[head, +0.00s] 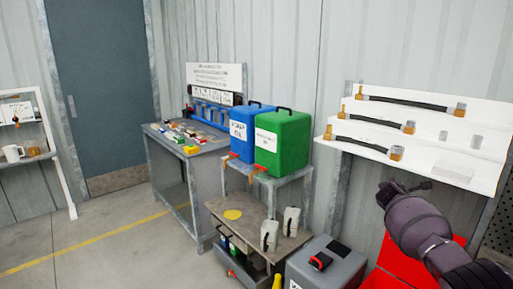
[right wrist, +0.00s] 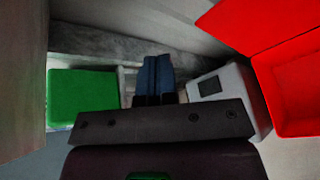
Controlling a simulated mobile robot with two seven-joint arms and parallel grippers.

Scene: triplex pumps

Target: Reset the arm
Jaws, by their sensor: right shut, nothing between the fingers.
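My right arm comes in from the lower right of the head view. Its gripper (head: 388,190) is up in the air in front of the white hose shelf, apart from it as far as I can see. In the right wrist view the two dark bluish fingers (right wrist: 158,80) are together, with nothing between them. My left arm and gripper are not in view.
A white stepped shelf (head: 430,125) with several hoses is behind my right gripper. Red bins (head: 385,279) lie below. A green container (head: 282,142) and a blue one (head: 243,128) stand on a grey stand. The floor at left is clear.

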